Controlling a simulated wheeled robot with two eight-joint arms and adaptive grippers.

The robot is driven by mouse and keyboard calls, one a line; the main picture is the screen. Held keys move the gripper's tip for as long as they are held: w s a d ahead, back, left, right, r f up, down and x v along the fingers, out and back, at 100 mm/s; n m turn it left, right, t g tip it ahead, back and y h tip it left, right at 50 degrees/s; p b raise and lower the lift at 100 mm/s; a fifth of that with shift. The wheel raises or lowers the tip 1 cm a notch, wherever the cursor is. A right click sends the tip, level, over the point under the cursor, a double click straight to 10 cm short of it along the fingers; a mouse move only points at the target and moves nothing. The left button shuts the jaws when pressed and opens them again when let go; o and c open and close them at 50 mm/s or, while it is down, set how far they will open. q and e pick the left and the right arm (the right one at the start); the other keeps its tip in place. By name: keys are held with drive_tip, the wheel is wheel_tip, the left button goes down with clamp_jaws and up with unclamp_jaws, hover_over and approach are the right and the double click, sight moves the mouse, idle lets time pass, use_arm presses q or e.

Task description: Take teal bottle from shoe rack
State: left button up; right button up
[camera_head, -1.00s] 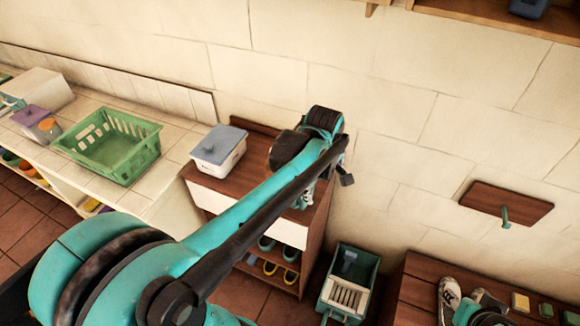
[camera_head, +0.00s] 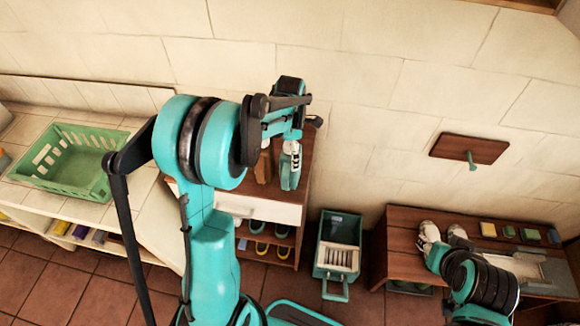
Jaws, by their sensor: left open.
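My left arm reaches over the brown wooden shoe rack (camera_head: 303,172), which has a white drawer front and shoes on its lower shelves. My left gripper (camera_head: 289,165) points down at the rack top and is open.
A green basket (camera_head: 70,165) sits on the tiled counter at left. A green crate (camera_head: 337,250) stands on the floor right of the rack. The wooden bench (camera_head: 402,225) holds whitish shoe-like shapes and small coloured blocks (camera_head: 510,232). A wall board with a peg (camera_head: 470,148) hangs above.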

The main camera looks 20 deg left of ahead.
use_arm(q)
drive_tip(key=shift+d+f, duration=0.1)
drive_tip(key=shift+f, duration=0.35)
drive_tip(key=shift+c, duration=0.3)
drive_tip(key=c, duration=1.6)
drive_tip(key=shift+r, duration=0.1)
